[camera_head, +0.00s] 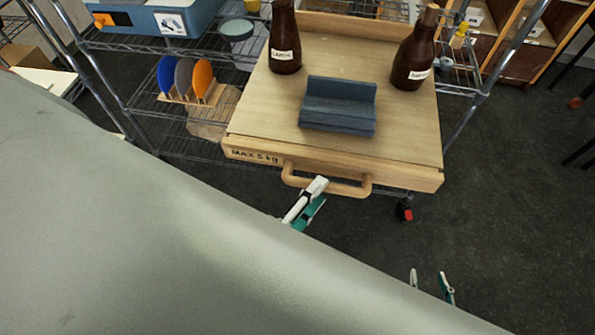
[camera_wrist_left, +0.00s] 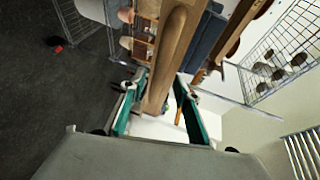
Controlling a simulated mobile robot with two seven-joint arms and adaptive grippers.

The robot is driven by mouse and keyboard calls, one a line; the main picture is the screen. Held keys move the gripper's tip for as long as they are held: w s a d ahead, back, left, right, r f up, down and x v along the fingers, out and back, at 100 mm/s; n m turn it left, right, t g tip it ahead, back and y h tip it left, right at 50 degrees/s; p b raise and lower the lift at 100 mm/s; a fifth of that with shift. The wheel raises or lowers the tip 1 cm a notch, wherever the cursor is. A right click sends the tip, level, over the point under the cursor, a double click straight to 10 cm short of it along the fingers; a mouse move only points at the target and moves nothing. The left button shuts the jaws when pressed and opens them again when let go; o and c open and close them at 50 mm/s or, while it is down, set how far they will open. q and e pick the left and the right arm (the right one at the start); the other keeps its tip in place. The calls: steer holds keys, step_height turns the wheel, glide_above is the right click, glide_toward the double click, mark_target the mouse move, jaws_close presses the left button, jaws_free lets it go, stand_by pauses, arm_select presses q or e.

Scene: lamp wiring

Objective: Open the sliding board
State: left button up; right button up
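The sliding board (camera_head: 270,110) is a light wooden board on the wire shelf, with a "max 5 kg" label on its front edge. Its wooden bar handle (camera_head: 345,187) sticks out at the front. My left gripper (camera_head: 318,191) is at the left part of this handle. In the left wrist view, the fingers of my left gripper (camera_wrist_left: 160,78) are spread on either side of a wooden bar (camera_wrist_left: 172,50), which looks like the handle; firm contact is not visible. My right gripper (camera_head: 432,279) is open and empty, low and to the right, away from the board.
Two brown bottles (camera_head: 285,40) (camera_head: 414,52) and a blue-grey stepped block (camera_head: 339,106) stand on the board. A rack with coloured discs (camera_head: 187,78) is on the shelf at left. The floor (camera_head: 510,200) at right is clear.

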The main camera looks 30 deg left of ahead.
arm_select(q)
steer(key=d+v, duration=0.1)
steer(key=v, duration=0.6)
steer(key=shift+a, duration=0.45)
steer(key=shift+f, duration=0.1)
steer(key=w+a+f+n+g, duration=0.1)
steer(key=w+a+f+n, duration=0.1)
steer(key=f, duration=0.5)
steer(key=w+a+f+n+g, duration=0.2)
steer(key=w+a+f+n, duration=0.1)
steer(key=f+n, duration=0.4)
steer(key=w+a+f+n+g, duration=0.1)
steer(key=w+a+f+n, duration=0.1)
steer(key=f+n, duration=0.3)
step_height(320, 180, down, 4)
steer(key=shift+w+a+r+g+h, duration=0.25)
steer(key=shift+w+g+h, duration=0.15)
steer(key=shift+w, duration=0.45)
